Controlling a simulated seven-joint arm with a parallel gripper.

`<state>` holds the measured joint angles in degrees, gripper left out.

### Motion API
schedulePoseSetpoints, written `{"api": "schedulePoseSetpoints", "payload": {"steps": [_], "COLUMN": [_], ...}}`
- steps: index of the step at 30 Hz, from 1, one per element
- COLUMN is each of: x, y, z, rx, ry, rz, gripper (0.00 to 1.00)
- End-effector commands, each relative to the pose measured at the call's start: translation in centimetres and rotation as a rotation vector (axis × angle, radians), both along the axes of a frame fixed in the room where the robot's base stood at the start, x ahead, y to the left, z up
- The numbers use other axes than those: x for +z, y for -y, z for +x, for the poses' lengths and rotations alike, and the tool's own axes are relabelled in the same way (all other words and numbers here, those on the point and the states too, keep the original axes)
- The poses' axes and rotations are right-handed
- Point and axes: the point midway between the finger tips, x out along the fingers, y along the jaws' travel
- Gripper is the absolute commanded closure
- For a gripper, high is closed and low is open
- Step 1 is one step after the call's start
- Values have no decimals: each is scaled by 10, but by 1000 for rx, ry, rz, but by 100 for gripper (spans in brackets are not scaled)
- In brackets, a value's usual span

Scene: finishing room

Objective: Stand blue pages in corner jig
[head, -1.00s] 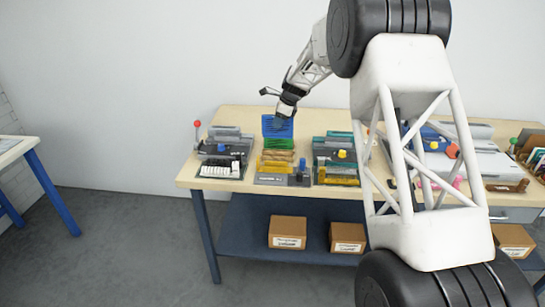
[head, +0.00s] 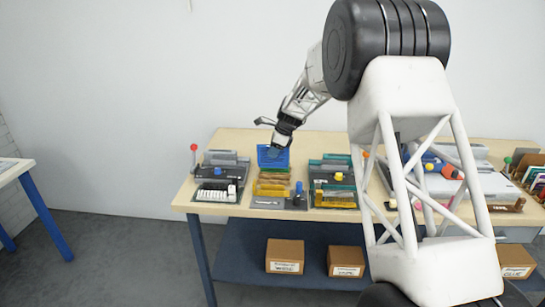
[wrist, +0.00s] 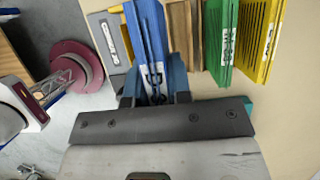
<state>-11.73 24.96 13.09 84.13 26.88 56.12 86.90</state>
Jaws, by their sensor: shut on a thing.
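The blue pages (head: 273,157) are a stack of upright sheets, held at the back of the middle group on the bench. My gripper (head: 284,139) is shut on them from above. In the wrist view the blue pages (wrist: 150,38) run up from between my gripper's two fingers (wrist: 154,92). The lower edge of the pages is hidden, so I cannot tell whether they touch anything. A grey base (head: 266,202) with a blue upright knob (head: 298,190) stands at the front of this group. I cannot tell for certain which part is the corner jig.
Brown boards (wrist: 181,30), green pages (wrist: 229,40) and yellow pages (wrist: 262,35) stand in a row beside the blue pages. A grey labelled block (wrist: 110,35) is on their other side.

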Motion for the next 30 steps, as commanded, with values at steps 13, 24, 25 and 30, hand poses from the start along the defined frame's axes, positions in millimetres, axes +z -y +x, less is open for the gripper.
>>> {"api": "schedulePoseSetpoints", "payload": {"steps": [13,24,25,30], "x": [-18,-19,-20,-24], "y": [1,1,1,1], "z": [-54,-54,-54,-54], "rx": [0,0,0,0], "ry": [1,1,1,1], "rz": [-1,0,-1,-1], "gripper": [100,100,100,100]}}
